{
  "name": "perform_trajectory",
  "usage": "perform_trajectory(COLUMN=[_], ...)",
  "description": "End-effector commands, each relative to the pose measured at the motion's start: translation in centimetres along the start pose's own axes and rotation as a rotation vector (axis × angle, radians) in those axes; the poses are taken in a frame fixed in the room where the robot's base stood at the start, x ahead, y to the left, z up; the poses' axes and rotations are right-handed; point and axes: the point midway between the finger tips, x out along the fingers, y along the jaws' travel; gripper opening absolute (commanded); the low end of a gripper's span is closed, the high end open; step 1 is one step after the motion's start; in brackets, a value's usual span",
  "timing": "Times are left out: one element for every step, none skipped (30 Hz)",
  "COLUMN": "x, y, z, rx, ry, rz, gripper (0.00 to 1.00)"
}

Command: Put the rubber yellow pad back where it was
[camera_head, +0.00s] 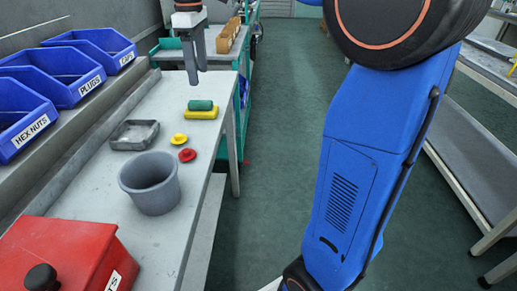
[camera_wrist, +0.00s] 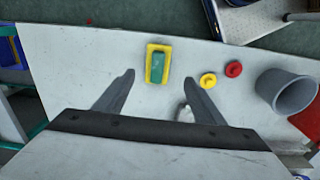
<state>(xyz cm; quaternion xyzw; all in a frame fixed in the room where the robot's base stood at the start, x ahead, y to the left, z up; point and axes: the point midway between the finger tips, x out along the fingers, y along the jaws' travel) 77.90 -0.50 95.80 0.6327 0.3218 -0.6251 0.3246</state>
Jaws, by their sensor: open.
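A flat yellow rectangular pad (camera_head: 201,114) lies on the workbench near its aisle-side edge. A green block (camera_head: 200,105) rests on top of it. In the wrist view the yellow pad (camera_wrist: 150,65) shows as a border around the green block (camera_wrist: 159,66). A round yellow knob-shaped piece (camera_head: 179,139) and a similar red one (camera_head: 187,155) lie nearer the bucket. I cannot tell by sight which yellow thing is rubber. My gripper (camera_head: 192,80) is above the bench, beyond the pad in the head view. In the wrist view its fingers (camera_wrist: 158,78) are apart and empty.
A grey bucket (camera_head: 152,188) and a shallow grey tray (camera_head: 134,134) stand on the bench. Blue labelled bins (camera_head: 28,115) line the left. A cart (camera_head: 225,40) stands beyond. Bare bench lies before the bucket.

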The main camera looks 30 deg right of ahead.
Motion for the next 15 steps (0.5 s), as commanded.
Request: perform_trajectory(x=[0.0, 0.2, 0.3, 0.6, 0.8, 1.1, 1.3, 1.6, 2.0, 2.2, 2.5, 3.0, 3.3, 3.6, 4.1], y=[-0.6, -0.9, -1.5, -1.9, -2.4, -3.0, -3.4, -3.9, -4.5, -4.9, -5.3, -6.0, -6.4, -6.9, -7.5], z=[0.8, 1.3, 2.0, 2.6, 3.2, 3.9, 4.5, 5.1, 5.8, 6.4, 6.9, 7.7, 8.2, 8.8, 9.5], rx=[0.022, 0.038, 0.064, 0.083, 0.105, 0.134, 0.154, 0.176, 0.205, 0.225, 0.248, 0.276, 0.296, 0.318, 0.346], ry=[0.008, 0.012, 0.021, 0.027, 0.033, 0.042, 0.049, 0.056, 0.064, 0.073, 0.079, 0.089, 0.096, 0.104, 0.115], rz=[0.009, 0.013, 0.022, 0.027, 0.033, 0.042, 0.048, 0.054, 0.061, 0.067, 0.072, 0.08, 0.085, 0.09, 0.097], gripper=[0.63, 0.63, 0.63, 0.63, 0.63, 0.63, 0.63, 0.63, 0.63, 0.63, 0.63, 0.63, 0.63, 0.63, 0.63])
